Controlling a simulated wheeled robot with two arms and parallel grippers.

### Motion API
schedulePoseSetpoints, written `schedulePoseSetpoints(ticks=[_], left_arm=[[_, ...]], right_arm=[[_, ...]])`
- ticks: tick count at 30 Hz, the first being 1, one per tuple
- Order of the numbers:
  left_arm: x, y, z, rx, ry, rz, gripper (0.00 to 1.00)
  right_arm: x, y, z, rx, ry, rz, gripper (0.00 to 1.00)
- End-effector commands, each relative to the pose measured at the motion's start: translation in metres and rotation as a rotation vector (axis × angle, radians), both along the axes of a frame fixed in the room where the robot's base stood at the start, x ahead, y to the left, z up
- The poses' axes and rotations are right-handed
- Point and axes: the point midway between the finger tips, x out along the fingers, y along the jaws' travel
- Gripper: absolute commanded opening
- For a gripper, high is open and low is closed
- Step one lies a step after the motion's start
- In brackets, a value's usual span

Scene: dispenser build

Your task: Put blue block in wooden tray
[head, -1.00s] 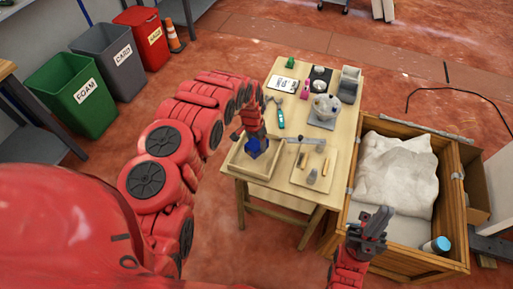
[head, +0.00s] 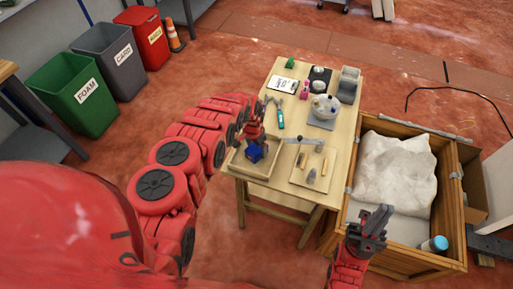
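The blue block (head: 255,153) is within the outline of the wooden tray (head: 237,161), at the near left corner of the table. It looks tilted, and I cannot tell whether it rests on the tray's floor. My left gripper (head: 257,142) points down right above the block, with its fingertips close to it. The fingers are too small and dark to show whether they still grip it. My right gripper (head: 374,224) is far from the block, over the near left edge of the wooden crate. Nothing shows in it, and its finger gap is unclear.
A board (head: 306,171) with small parts lies right of the tray. Pliers, a teal-handled tool (head: 281,119) and a round grey device (head: 325,108) are behind. The wooden crate (head: 403,258) holds a white bag (head: 395,170). Bins stand on the floor at far left.

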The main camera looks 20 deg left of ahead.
Motion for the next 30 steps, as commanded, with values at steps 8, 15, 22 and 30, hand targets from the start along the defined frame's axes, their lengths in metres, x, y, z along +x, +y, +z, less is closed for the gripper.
schedulePoseSetpoints(ticks=[8,15,22,30], left_arm=[[0.000,0.000,0.000,0.000,0.001,0.000,1.00],[-0.002,-0.001,0.009,-0.003,0.006,-0.001,1.00],[-0.004,0.003,0.036,0.002,0.002,-0.001,1.00],[-0.008,0.005,0.081,0.002,0.000,0.000,1.00]], right_arm=[[0.000,0.000,0.000,0.000,0.000,0.000,0.00],[0.000,0.000,0.000,0.000,0.000,0.000,0.00],[0.000,0.000,-0.006,0.000,0.000,0.000,0.00],[0.000,0.000,-0.012,0.000,0.000,0.000,0.00]])
